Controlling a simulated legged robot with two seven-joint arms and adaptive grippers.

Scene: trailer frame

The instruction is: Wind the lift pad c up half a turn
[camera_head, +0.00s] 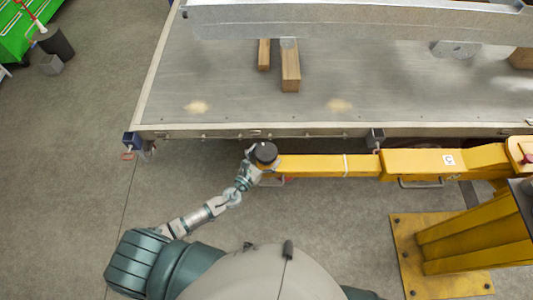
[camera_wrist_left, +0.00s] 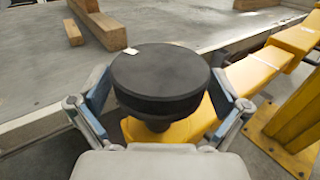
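Lift pad c (camera_head: 266,153) is a round black disc on the near end of a yellow lift arm (camera_head: 315,165) that bears a white C label (camera_head: 449,160). In the left wrist view the pad (camera_wrist_left: 160,78) fills the middle, with a small white mark on its top near the left edge. My left gripper (camera_head: 254,160) is at the pad from the left. The pad's stem is mostly hidden under the disc. My right gripper is out of view.
A grey trailer bed (camera_head: 330,70) with a pale edge lies just beyond the arm. Wooden blocks (camera_head: 290,70) and a metal beam (camera_head: 350,22) are on it. A yellow lift post base (camera_head: 440,285) stands at the lower right.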

